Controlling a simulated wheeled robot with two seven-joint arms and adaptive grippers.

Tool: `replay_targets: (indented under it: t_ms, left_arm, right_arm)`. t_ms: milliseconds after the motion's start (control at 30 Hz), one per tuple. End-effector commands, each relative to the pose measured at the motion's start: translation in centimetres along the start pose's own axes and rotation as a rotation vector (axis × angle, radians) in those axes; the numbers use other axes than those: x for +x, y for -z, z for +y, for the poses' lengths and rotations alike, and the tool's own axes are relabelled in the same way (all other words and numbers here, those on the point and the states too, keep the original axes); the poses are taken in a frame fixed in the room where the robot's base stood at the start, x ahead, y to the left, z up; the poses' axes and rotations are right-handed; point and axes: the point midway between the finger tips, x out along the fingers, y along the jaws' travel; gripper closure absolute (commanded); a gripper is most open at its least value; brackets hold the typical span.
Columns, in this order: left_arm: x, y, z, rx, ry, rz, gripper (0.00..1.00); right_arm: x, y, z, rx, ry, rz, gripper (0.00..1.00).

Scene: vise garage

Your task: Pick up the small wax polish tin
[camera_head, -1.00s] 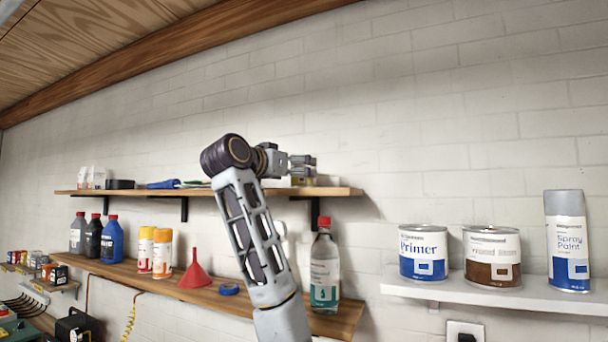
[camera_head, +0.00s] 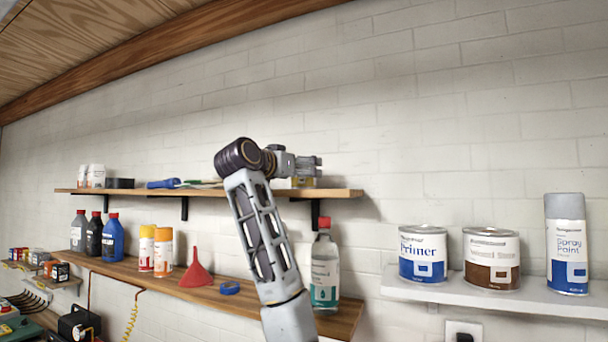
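One arm of mine rises from the bottom middle, leaning left as it goes up. I take it to be the right one. Its gripper (camera_head: 312,167) points right, just above the right part of the upper wooden shelf (camera_head: 335,193). The gripper is small and seen from the side, so its opening is unclear. A small yellowish and grey thing (camera_head: 302,183) shows just under the gripper on that shelf. It may be the wax polish tin, but it is partly hidden and no label can be read. I cannot tell whether the fingers touch it. My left gripper is out of view.
The upper shelf also bears white containers (camera_head: 96,176), a dark box (camera_head: 121,183) and a blue item (camera_head: 163,183). Below stand bottles, a red funnel (camera_head: 196,269), blue tape (camera_head: 229,288) and a red-capped bottle (camera_head: 324,268). A white shelf (camera_head: 400,287) holds cans at right.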

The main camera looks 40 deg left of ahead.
Motion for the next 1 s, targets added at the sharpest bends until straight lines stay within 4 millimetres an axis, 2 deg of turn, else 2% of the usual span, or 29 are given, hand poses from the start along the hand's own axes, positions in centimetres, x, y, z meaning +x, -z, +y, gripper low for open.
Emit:
replay_targets:
  t_ms: [267, 767, 867, 1000]
  left_arm:
    - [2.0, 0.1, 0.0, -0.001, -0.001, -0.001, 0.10]
    - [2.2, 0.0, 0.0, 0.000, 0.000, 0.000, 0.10]
    - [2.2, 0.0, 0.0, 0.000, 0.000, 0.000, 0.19]
    - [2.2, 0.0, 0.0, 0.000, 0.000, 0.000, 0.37]
  right_arm:
    - [-0.9, 0.1, 0.0, 0.000, 0.000, 0.000, 1.00]
    - [-0.9, 0.1, 0.0, 0.000, 0.000, 0.000, 1.00]
    - [-0.9, 0.1, 0.0, 0.000, 0.000, 0.000, 1.00]
    - [-0.9, 0.1, 0.0, 0.000, 0.000, 0.000, 1.00]
